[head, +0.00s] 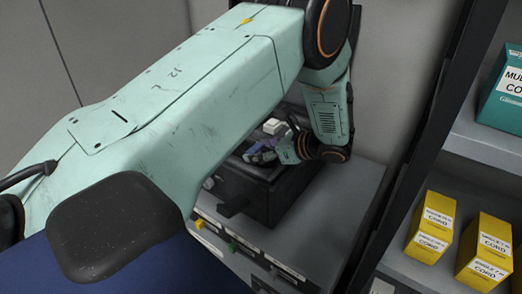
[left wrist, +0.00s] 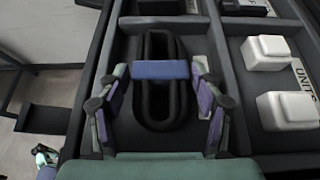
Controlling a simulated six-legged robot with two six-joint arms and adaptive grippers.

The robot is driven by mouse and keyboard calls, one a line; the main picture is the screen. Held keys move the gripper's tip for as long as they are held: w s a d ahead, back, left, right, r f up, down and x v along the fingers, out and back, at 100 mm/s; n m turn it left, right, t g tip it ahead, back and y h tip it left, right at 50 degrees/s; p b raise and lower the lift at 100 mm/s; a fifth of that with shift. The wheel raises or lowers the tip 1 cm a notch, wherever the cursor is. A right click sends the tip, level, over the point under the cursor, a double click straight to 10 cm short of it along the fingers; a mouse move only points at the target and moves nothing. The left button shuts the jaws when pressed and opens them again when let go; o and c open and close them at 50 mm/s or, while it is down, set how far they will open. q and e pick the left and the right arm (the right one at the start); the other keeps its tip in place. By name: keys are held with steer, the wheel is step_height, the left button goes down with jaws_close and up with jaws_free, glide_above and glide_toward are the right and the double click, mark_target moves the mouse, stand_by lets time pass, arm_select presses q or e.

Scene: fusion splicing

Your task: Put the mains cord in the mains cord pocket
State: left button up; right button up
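The mains cord (left wrist: 160,98) is a black looped bundle with a blue-violet band around its middle. It lies lengthwise in a narrow compartment of the dark case (left wrist: 82,120), seen in the left wrist view. My left gripper (left wrist: 158,95) is over this compartment, its violet-padded fingers spread on either side of the cord, with narrow gaps beside the band. In the head view my left gripper (head: 268,150) reaches into the case (head: 262,190), and the cord is hidden there. A small teal and violet part, apparently my right gripper (left wrist: 44,158), shows at the lower left.
Two white blocks (left wrist: 285,110) sit in the compartment to the right, behind a divider. The case stands on a grey drawer cabinet (head: 325,230). A shelf rack with yellow boxes (head: 432,225) and a teal box (head: 505,95) is on the right.

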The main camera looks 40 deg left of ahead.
arm_select(q)
steer(key=shift+o, duration=0.8)
steer(key=shift+s+r, duration=0.25)
steer(key=shift+s, duration=0.1)
steer(key=shift+w+f, duration=0.1)
steer(key=shift+w, duration=0.2)
steer(key=shift+w+d, duration=0.15)
steer(key=shift+d, duration=0.15)
steer(key=p+v, duration=0.4)
steer(key=v, duration=0.5)
steer(key=shift+d+r, duration=0.25)
steer(key=shift+r, duration=0.15)
steer(key=shift+d+r+p, duration=0.2)
steer(key=shift+d+p, duration=0.3)
steer(key=shift+d, duration=0.1)
steer(key=shift+d+r, duration=0.15)
steer(key=shift+d, duration=0.1)
arm_select(e)
steer(key=r, duration=0.5)
steer(key=shift+s+r, duration=0.1)
steer(key=shift+s, duration=0.1)
steer(key=shift+w, duration=0.15)
